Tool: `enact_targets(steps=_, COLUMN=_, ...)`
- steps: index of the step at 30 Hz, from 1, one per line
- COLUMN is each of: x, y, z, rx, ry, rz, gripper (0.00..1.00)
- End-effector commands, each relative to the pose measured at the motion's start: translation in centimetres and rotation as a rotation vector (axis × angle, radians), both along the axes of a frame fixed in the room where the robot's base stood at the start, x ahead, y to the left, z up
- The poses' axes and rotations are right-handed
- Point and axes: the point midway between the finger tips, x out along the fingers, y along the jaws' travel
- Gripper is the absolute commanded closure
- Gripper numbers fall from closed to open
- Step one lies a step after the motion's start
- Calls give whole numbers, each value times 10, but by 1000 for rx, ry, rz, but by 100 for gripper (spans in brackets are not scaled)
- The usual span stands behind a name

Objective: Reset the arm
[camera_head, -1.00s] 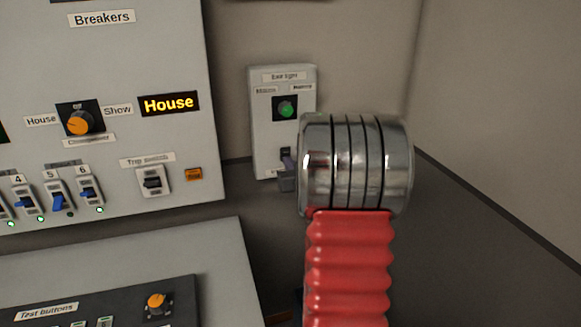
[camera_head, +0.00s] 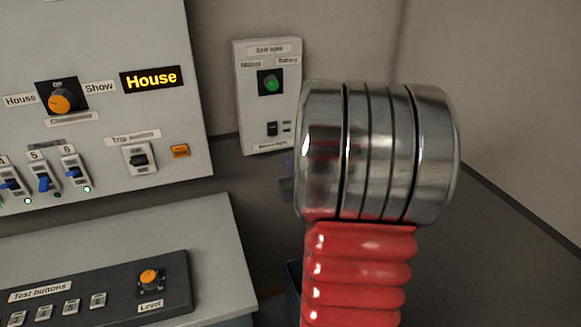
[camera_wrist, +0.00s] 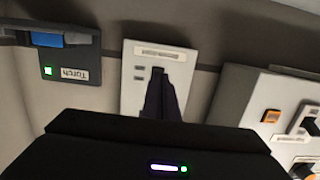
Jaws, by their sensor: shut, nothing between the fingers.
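My arm, with a shiny metal joint and red ribbed sleeve, fills the right middle of the head view. In the wrist view my gripper (camera_wrist: 158,74) is shut, its dark fingers together and empty. They point at a pale panel (camera_wrist: 132,90) that shows upside down. In the head view only a small dark part of my gripper (camera_head: 287,180) shows, left of the metal joint and below the exit light panel (camera_head: 254,101). The rest is hidden behind my arm. The panel has a green lamp (camera_head: 270,85) and a small dark switch (camera_head: 272,128).
The breaker panel (camera_head: 190,105) on the left has an orange knob (camera_head: 61,102), a lit "House" display (camera_head: 151,79) and a trip switch (camera_head: 139,159). A sloped desk (camera_head: 215,240) lies below. The wrist view shows a torch holder (camera_wrist: 80,60). Bare wall is at right.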

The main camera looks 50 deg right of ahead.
Motion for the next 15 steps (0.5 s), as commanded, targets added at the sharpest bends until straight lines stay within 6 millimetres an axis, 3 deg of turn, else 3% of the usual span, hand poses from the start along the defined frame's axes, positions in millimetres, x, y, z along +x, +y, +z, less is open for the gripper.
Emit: enact_targets(steps=15, x=-7, y=5, z=-1, rx=0, ry=0, rz=1, gripper=100)
